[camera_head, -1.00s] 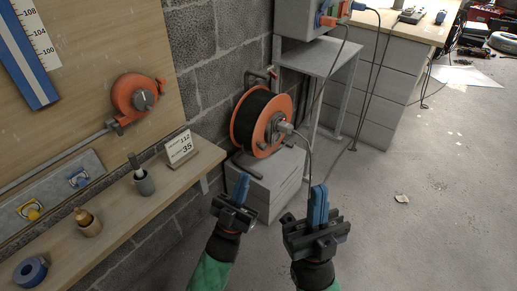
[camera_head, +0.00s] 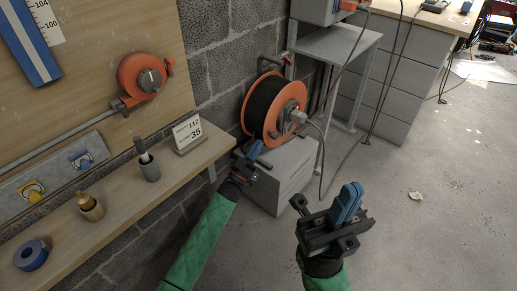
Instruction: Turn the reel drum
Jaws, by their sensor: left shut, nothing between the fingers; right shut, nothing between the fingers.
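The cable reel drum (camera_head: 268,107) has orange flanges and dark cable wound on it. It stands upright in a frame on a grey block (camera_head: 279,182), with a grey plug and a cord at its hub. My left gripper (camera_head: 252,152) is shut and empty, just in front of the reel's lower left side. Whether it touches the reel or its frame I cannot tell. My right gripper (camera_head: 346,203) is shut and empty, over the floor to the right of the block and apart from the reel.
A wooden shelf (camera_head: 115,206) on the left holds a card (camera_head: 187,134), a grey cup (camera_head: 149,168) and blue tape (camera_head: 30,255). An orange wall reel (camera_head: 139,77) hangs above. A grey stand (camera_head: 338,43) is behind the drum.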

